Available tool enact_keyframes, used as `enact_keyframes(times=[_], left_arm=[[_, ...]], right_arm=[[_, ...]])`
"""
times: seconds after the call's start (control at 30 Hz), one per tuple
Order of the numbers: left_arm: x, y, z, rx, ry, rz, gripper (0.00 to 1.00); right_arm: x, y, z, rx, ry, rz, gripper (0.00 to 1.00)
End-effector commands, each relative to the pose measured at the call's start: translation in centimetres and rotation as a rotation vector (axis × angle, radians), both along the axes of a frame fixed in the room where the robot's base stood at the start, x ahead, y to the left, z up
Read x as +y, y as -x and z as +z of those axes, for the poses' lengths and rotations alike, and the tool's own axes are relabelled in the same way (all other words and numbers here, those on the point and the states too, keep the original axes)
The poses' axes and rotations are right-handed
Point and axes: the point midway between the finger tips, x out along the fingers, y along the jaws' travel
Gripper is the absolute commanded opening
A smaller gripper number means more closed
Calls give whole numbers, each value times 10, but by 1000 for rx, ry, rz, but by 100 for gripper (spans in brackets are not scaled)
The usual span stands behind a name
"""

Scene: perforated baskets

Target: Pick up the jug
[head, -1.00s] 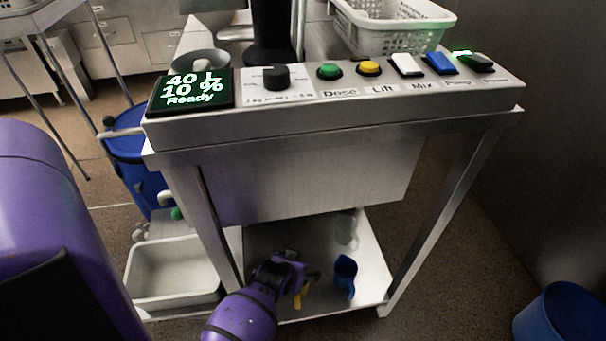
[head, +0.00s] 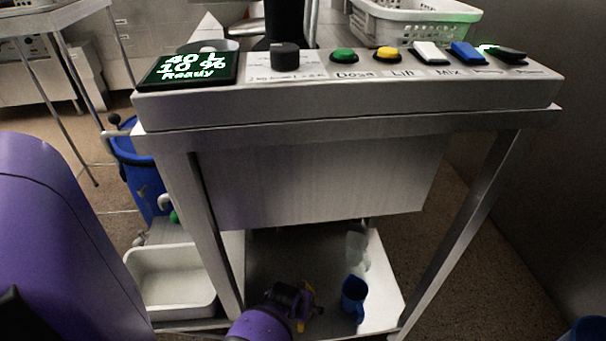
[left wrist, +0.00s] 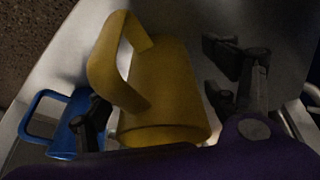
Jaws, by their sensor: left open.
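A yellow jug (left wrist: 165,95) with a large loop handle fills the middle of the left wrist view. In the head view only small yellow parts (head: 301,325) show beside my left gripper (head: 306,297). The gripper is open and reaches low over the bottom shelf (head: 385,290). In the left wrist view its dark fingers stand on either side of the jug, and I cannot tell whether they touch it. A blue jug (head: 353,296) stands to the right on the same shelf. It also shows at the left of the left wrist view (left wrist: 68,125). My right gripper is not in view.
A metal stand's leg (head: 465,230) and the panel edge (head: 350,118) frame the shelf, with a large box (head: 320,180) above it. A clear vessel (head: 357,250) stands behind the blue jug. A white tray (head: 172,280) and a blue bin (head: 140,175) are left.

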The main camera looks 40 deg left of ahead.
Motion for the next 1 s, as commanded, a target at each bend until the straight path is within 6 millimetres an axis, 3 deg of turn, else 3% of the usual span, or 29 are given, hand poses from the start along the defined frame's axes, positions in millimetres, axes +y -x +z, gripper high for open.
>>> enact_keyframes(times=[0.1, 0.47, 0.77, 0.87, 1.0], left_arm=[[0, 0, 2, -1, 0, 0, 77], [0, 0, 1, 0, 0, 0, 30], [0, 0, 4, 0, 1, 0, 29], [0, 0, 14, -1, 0, 0, 29], [0, -1, 44, -4, 0, -1, 29]], right_arm=[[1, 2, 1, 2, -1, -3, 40], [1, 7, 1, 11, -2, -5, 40], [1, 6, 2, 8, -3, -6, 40], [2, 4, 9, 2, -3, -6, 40], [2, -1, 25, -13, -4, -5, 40]])
